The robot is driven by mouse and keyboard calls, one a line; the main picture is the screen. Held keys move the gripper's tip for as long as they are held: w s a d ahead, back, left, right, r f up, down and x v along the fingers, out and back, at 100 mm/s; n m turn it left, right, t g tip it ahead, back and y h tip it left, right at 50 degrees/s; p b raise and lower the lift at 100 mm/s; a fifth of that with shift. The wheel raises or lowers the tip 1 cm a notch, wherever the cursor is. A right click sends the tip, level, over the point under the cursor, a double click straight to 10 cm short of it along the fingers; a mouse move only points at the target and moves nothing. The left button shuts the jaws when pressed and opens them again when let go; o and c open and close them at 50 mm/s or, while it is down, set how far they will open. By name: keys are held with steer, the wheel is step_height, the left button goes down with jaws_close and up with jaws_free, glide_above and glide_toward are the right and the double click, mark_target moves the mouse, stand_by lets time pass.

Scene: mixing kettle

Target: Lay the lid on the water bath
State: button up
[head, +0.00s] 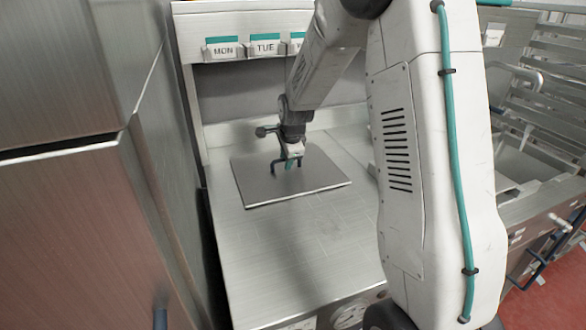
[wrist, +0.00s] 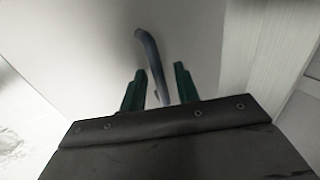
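The lid (head: 320,184) is a flat grey square plate with a dark bar handle (head: 274,167), lying level on or just above the steel worktop. My gripper (head: 291,163) points down at the handle in the head view. In the wrist view, the two green fingers of my gripper (wrist: 160,80) stand apart on either side of the handle (wrist: 149,55), with gaps showing beside it. The pale lid (wrist: 90,50) fills much of that view. I cannot make out a water bath apart from the worktop; whether an opening lies under the lid is hidden.
The worktop (head: 300,255) is clear in front of the lid. A tall steel cabinet (head: 60,200) stands close on the left. Day-labelled boxes (head: 223,49) sit on a shelf behind. A sink and rack (head: 545,90) are at right. My arm hides the middle right.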

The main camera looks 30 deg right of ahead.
jaws_close()
steer(key=shift+r, duration=2.55)
